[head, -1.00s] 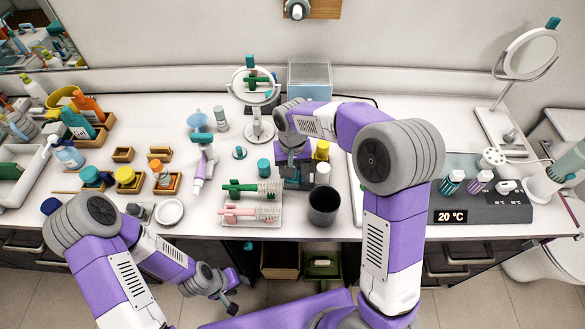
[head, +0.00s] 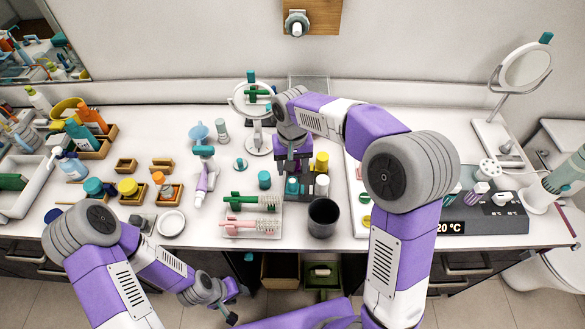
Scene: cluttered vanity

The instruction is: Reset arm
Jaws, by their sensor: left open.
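My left gripper (head: 236,302) is open and empty. It hangs low in front of the counter, below its front edge. My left arm (head: 155,265) comes in from the lower left. My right arm (head: 400,240) rises at the right and bends over the counter. My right gripper (head: 293,165) points down over a small group of teal and dark items (head: 293,187) behind the dark cup (head: 323,217). Its fingertips are hard to make out, and I cannot tell whether they hold anything.
A tray with a green and a pink brush (head: 250,232) lies left of the cup. A round mirror (head: 254,105) stands behind. Wooden boxes with bottles (head: 128,188) are on the left. A grey display unit (head: 490,222) is at right. Drawers (head: 30,262) line the counter's front.

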